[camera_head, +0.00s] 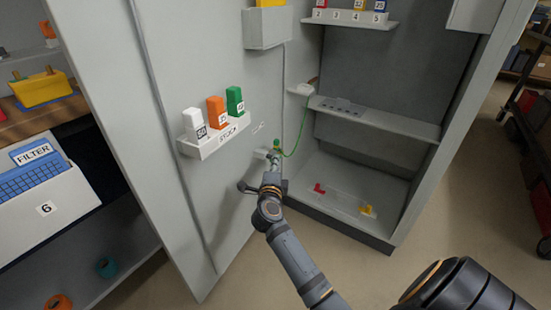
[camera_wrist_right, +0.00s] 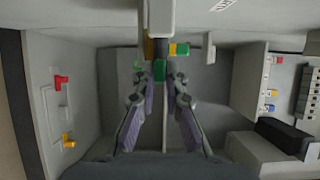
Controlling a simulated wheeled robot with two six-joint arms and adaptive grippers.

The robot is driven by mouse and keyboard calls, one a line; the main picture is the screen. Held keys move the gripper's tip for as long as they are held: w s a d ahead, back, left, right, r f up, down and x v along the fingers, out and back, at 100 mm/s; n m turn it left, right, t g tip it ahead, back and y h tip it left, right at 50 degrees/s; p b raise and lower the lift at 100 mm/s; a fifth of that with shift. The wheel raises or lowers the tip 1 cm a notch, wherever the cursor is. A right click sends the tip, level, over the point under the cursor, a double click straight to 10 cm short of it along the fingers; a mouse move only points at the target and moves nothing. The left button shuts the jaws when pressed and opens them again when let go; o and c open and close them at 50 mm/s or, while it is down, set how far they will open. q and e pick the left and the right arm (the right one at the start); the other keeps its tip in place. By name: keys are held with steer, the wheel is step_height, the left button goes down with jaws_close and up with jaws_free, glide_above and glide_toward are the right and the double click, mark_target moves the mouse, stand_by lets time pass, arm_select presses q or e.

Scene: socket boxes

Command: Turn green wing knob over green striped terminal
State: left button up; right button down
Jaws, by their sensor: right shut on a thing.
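The green wing knob (camera_wrist_right: 159,70) sits between the fingertips of my right gripper (camera_wrist_right: 163,78) in the right wrist view. The gripper is shut on it. Just above it is a green and yellow striped piece (camera_wrist_right: 179,49), which looks like the terminal. In the head view my right gripper (camera_head: 271,167) reaches up to a small white fitting on the cabinet door, with a bit of green (camera_head: 277,143) at its tip. The fingers hide most of the knob there, and its turn angle is unclear. My left gripper is not in view.
A green wire (camera_head: 302,128) runs from the fitting towards the cabinet shelf (camera_head: 375,117). A holder (camera_head: 214,139) with white, orange and green blocks is on the door to the left. A red knob (camera_head: 319,188) and a yellow knob (camera_head: 368,211) are low in the cabinet.

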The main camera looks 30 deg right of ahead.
steer(key=c, duration=1.4)
jaws_free()
steer(key=shift+s+a, duration=0.1)
steer(key=v, duration=0.7)
steer(key=shift+s+a, duration=0.1)
steer(key=shift+s, duration=0.05)
